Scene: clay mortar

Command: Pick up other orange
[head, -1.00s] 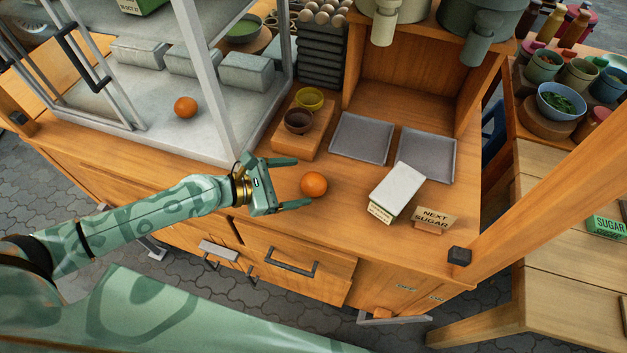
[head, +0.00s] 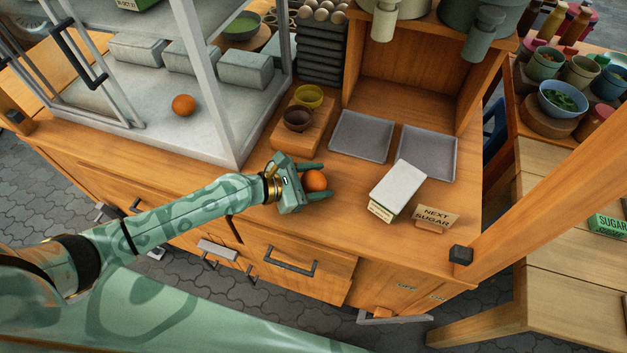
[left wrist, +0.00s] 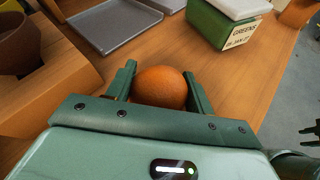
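An orange (head: 316,181) is on the wooden counter, between the two fingers of my left gripper (head: 315,181). In the left wrist view the same orange (left wrist: 160,87) fills the space between the fingers, which press close on both sides. The orange appears to rest on the counter still. A second orange (head: 184,105) sits inside the glass-case frame at the left, on its pale floor. At the right edge of the left wrist view, dark parts of what looks like my right gripper (left wrist: 311,137) show, cut off by the frame; its opening is unclear.
A green box with a white lid, marked GREENS (left wrist: 226,22), and a NEXT SUGAR sign (head: 436,218) stand right of the orange. Two grey trays (head: 362,136) lie behind. Bowls (head: 297,118) sit on a wooden block behind the gripper. Counter space in front is narrow.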

